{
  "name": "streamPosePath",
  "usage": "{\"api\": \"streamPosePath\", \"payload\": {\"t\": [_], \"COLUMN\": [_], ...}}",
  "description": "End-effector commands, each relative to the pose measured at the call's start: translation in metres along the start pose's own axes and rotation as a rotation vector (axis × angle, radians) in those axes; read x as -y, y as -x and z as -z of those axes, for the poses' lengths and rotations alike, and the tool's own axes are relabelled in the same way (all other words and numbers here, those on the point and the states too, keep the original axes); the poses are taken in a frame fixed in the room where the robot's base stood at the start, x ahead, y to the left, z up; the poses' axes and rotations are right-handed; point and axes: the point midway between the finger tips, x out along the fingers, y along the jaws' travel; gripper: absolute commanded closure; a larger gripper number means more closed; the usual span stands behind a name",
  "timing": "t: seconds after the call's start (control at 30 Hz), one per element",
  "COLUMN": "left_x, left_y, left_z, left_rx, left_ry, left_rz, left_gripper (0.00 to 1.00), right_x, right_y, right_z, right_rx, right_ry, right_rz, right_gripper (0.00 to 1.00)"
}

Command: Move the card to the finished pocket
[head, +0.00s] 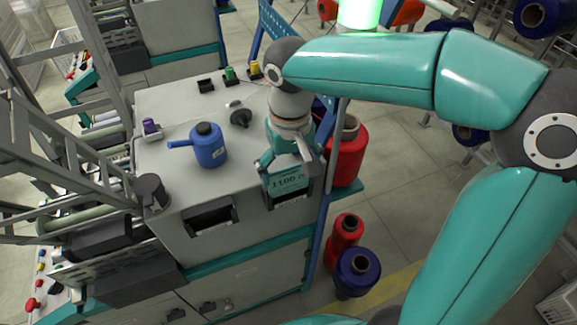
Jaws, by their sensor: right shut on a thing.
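The card (290,181) is a teal slip with dark print, at the front right edge of the grey machine top. My right gripper (285,163) reaches down from above and is shut on the card's upper part. The card is right at the right-hand pocket (303,197) on the machine's front face and covers much of its opening. I cannot tell whether its lower edge is inside. The left-hand pocket (210,219) has a dark opening with no card showing. Which pocket is the finished one cannot be read. My left gripper is not in view.
A blue oil can (208,146) stands on the machine top (165,185), with small purple, green and yellow items farther back. A large red bobbin (348,155) is right of the gripper. Red and blue bobbins (357,272) stand on the floor below.

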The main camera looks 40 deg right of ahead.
Motion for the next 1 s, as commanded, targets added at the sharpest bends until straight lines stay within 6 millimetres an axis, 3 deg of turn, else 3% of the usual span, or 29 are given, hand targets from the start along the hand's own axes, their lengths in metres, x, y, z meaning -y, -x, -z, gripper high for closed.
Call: {"api": "streamPosePath", "payload": {"t": [0.5,1.0], "left_x": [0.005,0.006], "left_y": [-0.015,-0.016], "left_z": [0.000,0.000], "left_rx": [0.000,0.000], "left_ry": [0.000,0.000], "left_rz": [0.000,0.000], "left_gripper": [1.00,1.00], "right_x": [0.000,-0.001], "right_y": [-0.020,-0.022], "right_z": [0.000,0.000], "right_rx": [0.000,0.000], "right_ry": [-0.001,-0.001], "right_rz": [0.000,0.000], "right_gripper": [0.35,0.35]}}
